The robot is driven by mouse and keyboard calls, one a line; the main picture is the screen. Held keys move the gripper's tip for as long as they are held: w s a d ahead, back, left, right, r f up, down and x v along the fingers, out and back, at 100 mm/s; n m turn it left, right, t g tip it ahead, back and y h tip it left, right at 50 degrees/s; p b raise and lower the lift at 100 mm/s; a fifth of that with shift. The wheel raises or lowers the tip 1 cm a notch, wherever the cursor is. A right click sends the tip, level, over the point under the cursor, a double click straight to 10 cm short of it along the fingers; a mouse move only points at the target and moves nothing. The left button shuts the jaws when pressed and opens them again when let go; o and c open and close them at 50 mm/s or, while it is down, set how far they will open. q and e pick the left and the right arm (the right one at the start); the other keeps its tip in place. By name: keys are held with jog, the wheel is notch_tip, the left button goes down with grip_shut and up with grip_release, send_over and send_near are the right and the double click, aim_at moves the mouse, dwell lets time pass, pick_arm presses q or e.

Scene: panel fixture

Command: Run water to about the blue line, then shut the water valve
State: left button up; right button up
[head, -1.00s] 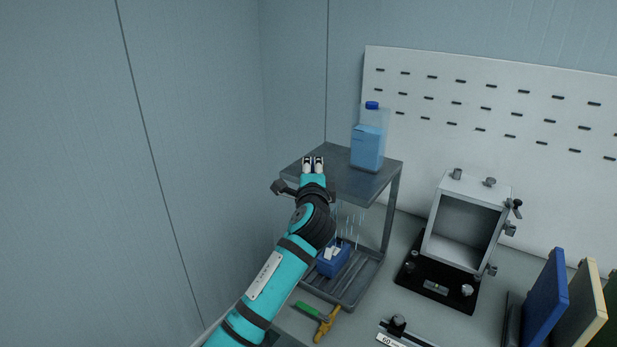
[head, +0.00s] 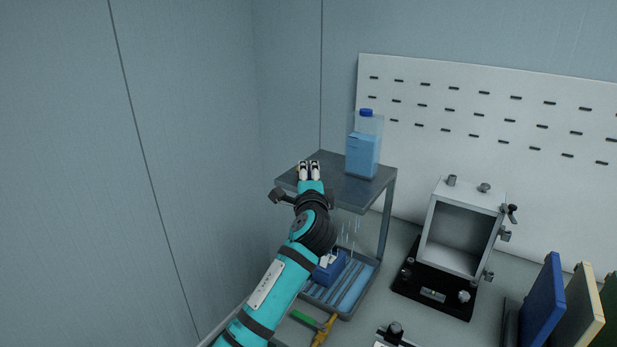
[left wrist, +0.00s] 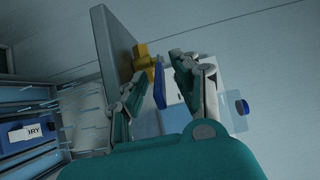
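A clear bottle (head: 363,150) with a blue cap and blue water stands on the grey shelf (head: 345,190). In the left wrist view a brass valve (left wrist: 142,60) with a blue handle (left wrist: 159,86) sits at the shelf's edge. My left gripper (head: 309,166) is at the shelf's left edge, its fingers apart on either side of the handle; firm contact does not show. I cannot make out the blue line. My right gripper is out of view.
A blue block (head: 328,267) with white on top stands in the tray. A green-and-yellow tool (head: 320,328) lies in front. A grey box fixture (head: 462,232) and upright coloured panels (head: 545,305) stand to the right. A slotted white board (head: 480,150) is behind.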

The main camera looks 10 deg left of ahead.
pick_arm(q)
jog(key=v, duration=1.2)
dwell(6.8)
